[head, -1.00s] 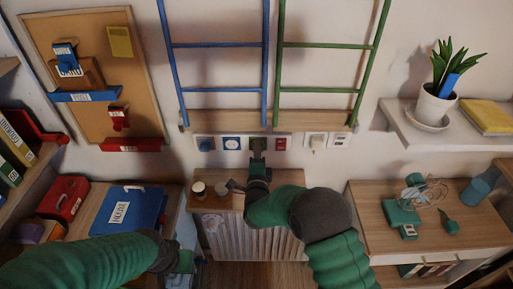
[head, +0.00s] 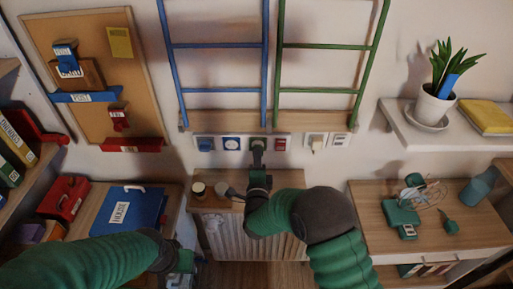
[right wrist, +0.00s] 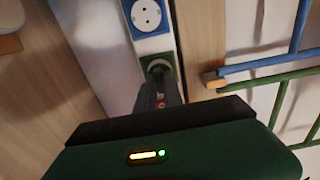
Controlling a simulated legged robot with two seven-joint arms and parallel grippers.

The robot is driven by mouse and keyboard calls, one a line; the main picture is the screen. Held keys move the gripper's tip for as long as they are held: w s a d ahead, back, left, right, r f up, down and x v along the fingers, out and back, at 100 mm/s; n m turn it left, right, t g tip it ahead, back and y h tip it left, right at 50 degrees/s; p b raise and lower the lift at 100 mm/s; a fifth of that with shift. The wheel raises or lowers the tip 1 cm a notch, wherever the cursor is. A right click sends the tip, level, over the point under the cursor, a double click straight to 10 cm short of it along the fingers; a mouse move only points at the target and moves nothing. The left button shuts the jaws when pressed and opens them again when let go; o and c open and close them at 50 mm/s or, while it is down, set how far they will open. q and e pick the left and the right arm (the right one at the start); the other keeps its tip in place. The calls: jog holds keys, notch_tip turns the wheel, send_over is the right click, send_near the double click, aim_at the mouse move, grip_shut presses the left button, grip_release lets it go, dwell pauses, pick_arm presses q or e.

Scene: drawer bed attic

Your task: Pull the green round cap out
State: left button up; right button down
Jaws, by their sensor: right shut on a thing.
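A white socket strip (head: 218,143) runs along the wall below the ladders. My right gripper (head: 257,146) reaches up to its green-framed socket and covers most of it in the head view. In the right wrist view, the green-framed socket (right wrist: 176,69) shows just beyond my right fingertips (right wrist: 160,78). The fingers are shut on the green round cap at that socket. The cap is mostly hidden by the fingers, and I cannot tell whether it has shifted outward. My left gripper (head: 182,262) is low at the left, apart from the strip, its jaws unclear.
A blue-framed socket (head: 231,143) and a red switch (head: 280,144) flank the green one. A wooden rail (head: 225,121) with blue and green ladders is just above. The desk (head: 440,235) at the right holds teal items.

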jog(key=shift+s, duration=1.6)
